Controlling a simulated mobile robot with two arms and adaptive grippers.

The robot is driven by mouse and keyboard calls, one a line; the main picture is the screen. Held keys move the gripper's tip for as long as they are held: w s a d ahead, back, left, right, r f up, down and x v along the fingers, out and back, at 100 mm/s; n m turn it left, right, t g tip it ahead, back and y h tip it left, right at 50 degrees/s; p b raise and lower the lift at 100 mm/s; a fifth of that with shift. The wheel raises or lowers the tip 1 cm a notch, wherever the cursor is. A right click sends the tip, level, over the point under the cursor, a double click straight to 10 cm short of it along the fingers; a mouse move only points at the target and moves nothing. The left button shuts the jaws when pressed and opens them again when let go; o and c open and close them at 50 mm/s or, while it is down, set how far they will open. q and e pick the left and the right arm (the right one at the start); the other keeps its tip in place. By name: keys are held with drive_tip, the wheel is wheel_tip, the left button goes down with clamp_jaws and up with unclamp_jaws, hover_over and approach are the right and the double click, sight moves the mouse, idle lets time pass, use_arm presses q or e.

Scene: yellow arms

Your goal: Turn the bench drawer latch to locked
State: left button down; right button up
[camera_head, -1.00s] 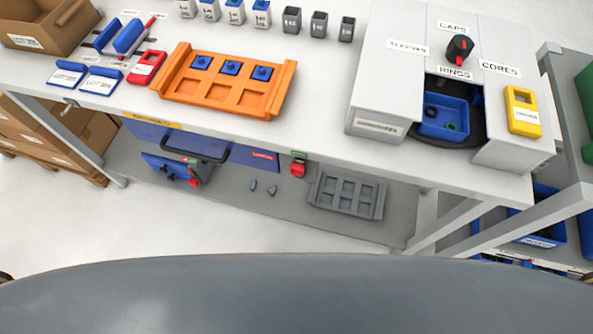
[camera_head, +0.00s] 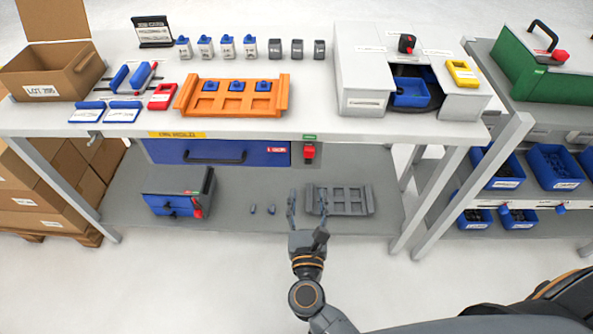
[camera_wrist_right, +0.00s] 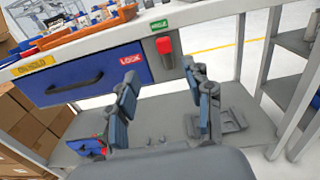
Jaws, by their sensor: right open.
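The bench drawer (camera_head: 215,152) is blue with a black bar handle and sits under the bench top; it looks shut. The red latch (camera_head: 309,151) is just right of the drawer, below a small green label (camera_head: 309,137). In the right wrist view the latch (camera_wrist_right: 164,46) hangs downward, and a red label with white letters (camera_wrist_right: 130,57) is on the drawer front. My right gripper (camera_head: 308,202) is open and empty, in front of the bench and below the latch. Its fingers (camera_wrist_right: 163,98) stand apart in the right wrist view. My left gripper does not show.
The lower shelf holds a grey tray (camera_head: 361,212) behind my right gripper and a small blue box (camera_head: 163,206). An orange tray (camera_head: 213,113) stands on the bench top. A bench leg (camera_head: 425,215) is at right. Floor in front is clear.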

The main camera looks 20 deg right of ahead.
drive_tip(key=p, duration=0.1)
approach(309, 151)
drive_tip(key=shift+m, duration=0.3)
drive_tip(key=p+x, duration=0.1)
drive_tip(key=x, duration=0.6)
drive_tip(key=shift+w+d, duration=0.1)
drive_tip(key=shift+w, duration=0.3)
drive_tip(key=shift+w+d, duration=0.2)
drive_tip(key=shift+w, duration=0.45)
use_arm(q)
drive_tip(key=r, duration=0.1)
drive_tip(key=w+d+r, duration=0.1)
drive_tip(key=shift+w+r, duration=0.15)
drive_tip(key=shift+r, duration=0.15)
use_arm(e)
drive_tip(key=shift+c, duration=0.4)
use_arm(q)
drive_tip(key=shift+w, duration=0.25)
use_arm(e)
clamp_jaws()
